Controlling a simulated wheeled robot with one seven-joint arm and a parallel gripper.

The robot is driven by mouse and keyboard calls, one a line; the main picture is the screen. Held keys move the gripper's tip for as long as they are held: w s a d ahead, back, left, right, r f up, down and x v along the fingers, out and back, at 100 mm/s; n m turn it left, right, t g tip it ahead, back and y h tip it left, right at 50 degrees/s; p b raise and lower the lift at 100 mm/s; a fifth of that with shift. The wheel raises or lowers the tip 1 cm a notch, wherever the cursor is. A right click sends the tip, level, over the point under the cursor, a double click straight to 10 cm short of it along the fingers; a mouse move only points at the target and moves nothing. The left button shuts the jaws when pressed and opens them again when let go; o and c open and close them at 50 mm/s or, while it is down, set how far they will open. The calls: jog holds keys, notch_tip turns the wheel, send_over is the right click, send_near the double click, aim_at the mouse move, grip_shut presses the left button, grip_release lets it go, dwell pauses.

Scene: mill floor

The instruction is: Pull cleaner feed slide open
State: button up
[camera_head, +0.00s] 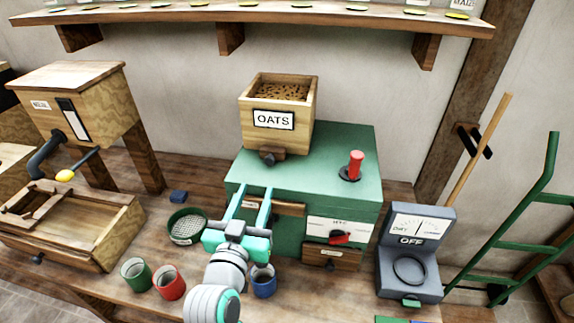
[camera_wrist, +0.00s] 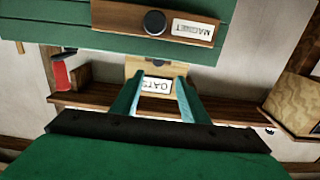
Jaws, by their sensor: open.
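The cleaner is a green machine (camera_head: 345,180) on the bench with a wooden OATS hopper (camera_head: 297,140) on top. A small wooden slide with a dark knob (camera_head: 268,158) sits at the hopper's lower front and looks pushed in. My gripper (camera_head: 255,190) is open and empty at the machine's front left, below and nearer than the slide knob. In the wrist view, which looks upside down, the open fingers (camera_wrist: 158,80) frame the OATS label (camera_wrist: 155,85). A wooden MAGNET drawer (camera_wrist: 135,20) with a black knob is close there; the slide is hard to make out.
A red handle (camera_head: 356,165) stands on the machine's top. A red switch (camera_head: 340,237) and a lower drawer (camera_head: 333,257) are on its front. A round sieve (camera_head: 187,226), several cups and a grey meter (camera_head: 411,255) stand around. Space above the bench before the hopper is clear.

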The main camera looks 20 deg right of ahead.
aim_at(268, 161)
jog(key=x, duration=1.1)
jog(key=shift+s+d, duration=0.15)
jog(key=shift+s, duration=0.05)
jog(key=shift+c, duration=0.5)
grip_shut()
